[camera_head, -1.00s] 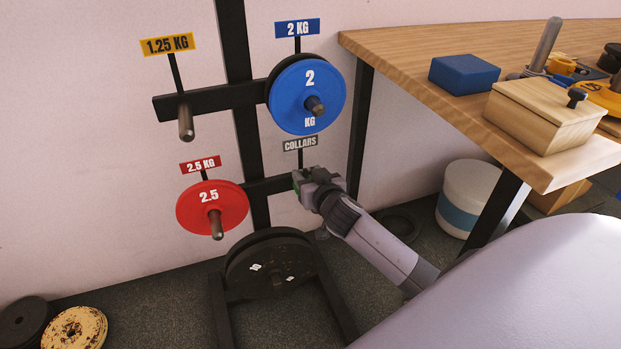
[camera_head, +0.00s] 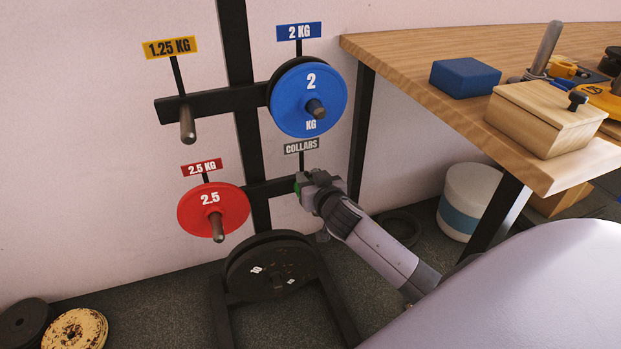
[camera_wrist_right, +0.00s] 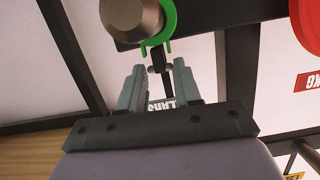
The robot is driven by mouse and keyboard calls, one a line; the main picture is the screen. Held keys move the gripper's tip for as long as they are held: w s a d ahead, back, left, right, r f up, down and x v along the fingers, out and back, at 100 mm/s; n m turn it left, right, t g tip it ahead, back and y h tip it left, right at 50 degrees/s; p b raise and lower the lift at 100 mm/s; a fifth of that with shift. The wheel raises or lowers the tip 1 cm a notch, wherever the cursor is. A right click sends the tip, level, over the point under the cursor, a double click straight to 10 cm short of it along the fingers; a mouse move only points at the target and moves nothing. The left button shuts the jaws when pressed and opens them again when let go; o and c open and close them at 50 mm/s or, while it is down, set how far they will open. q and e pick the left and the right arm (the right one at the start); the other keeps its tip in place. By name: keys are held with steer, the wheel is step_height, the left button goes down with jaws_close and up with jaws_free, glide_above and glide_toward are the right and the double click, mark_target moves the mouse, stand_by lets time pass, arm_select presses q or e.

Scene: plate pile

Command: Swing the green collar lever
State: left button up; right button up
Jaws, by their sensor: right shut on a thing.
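The green collar (camera_wrist_right: 168,28) sits around the metal peg (camera_wrist_right: 132,18) in the right wrist view. Its dark lever (camera_wrist_right: 158,62) reaches down between the fingers of my right gripper (camera_wrist_right: 158,82), which is shut on it. In the head view my right gripper (camera_head: 308,184) is at the collars peg, just below the grey COLLARS sign (camera_head: 301,146). Only a sliver of the green collar (camera_head: 297,188) shows there; my gripper hides the rest. My left gripper is in neither view.
The blue 2 kg plate (camera_head: 296,95) hangs above my right gripper, and the red 2.5 kg plate (camera_head: 190,210) hangs to its left. The wooden table (camera_head: 415,62) is at the right. A white and blue tub (camera_head: 468,190) stands beneath it.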

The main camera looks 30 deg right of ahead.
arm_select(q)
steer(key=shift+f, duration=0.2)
arm_select(e)
steer(key=shift+w+d+f, duration=0.1)
steer(key=shift+w+f, duration=0.05)
steer(key=shift+w, duration=0.25)
stand_by(0.3)
arm_select(q)
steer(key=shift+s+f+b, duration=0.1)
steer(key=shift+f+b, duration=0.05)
steer(key=shift+b, duration=0.15)
arm_select(e)
steer(key=shift+w+f, duration=0.1)
steer(key=shift+f, duration=0.15)
arm_select(q)
steer(key=shift+b, duration=0.4)
arm_select(e)
steer(key=shift+w+f, duration=0.15)
steer(key=shift+f, duration=0.7)
stand_by(1.0)
steer(key=o, duration=0.8)
steer(key=shift+r, duration=0.1)
steer(key=shift+w, duration=0.1)
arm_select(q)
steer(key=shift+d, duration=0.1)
